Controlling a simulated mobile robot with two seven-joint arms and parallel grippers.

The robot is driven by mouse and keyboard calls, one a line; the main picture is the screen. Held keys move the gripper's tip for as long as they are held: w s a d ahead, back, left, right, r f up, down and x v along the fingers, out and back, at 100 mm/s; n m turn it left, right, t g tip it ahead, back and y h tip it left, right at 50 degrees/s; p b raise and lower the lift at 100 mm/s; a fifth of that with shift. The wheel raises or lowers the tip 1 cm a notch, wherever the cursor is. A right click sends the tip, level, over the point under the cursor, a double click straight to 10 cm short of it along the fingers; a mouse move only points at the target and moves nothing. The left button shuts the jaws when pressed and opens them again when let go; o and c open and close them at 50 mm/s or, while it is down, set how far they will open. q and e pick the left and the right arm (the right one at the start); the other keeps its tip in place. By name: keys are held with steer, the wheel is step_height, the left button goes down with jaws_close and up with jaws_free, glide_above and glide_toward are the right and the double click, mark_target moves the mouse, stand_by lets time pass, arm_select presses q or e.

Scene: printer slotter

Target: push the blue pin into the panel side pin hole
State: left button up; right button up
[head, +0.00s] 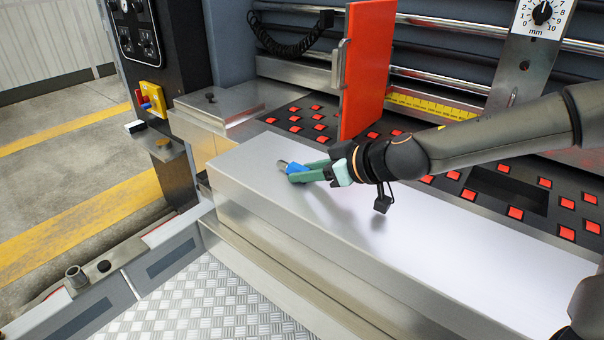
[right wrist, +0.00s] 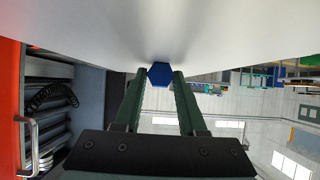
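The blue pin (head: 292,168), with a grey tip, is above the left part of the pale metal ledge, pointing left. My right gripper (head: 303,172) comes in from the right with its green fingers closed around the pin. In the right wrist view the pin's blue hexagonal end (right wrist: 160,74) sits between the fingertips (right wrist: 159,80). I cannot make out the panel side pin hole with certainty. My left gripper is not in view.
The metal ledge (head: 400,245) lies below my right arm. An orange panel with a handle (head: 366,70) stands upright behind the gripper. A yellow block with red and blue parts (head: 152,97) is at the left. A dark deck with red squares (head: 300,118) lies behind the ledge.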

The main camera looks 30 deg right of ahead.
jaws_close()
steer(key=shift+r+p, duration=0.35)
steer(key=shift+r, duration=0.1)
stand_by(0.3)
stand_by(0.4)
steer(key=shift+r, duration=0.15)
steer(key=shift+r+p, duration=2.25)
steer(key=shift+r, duration=0.1)
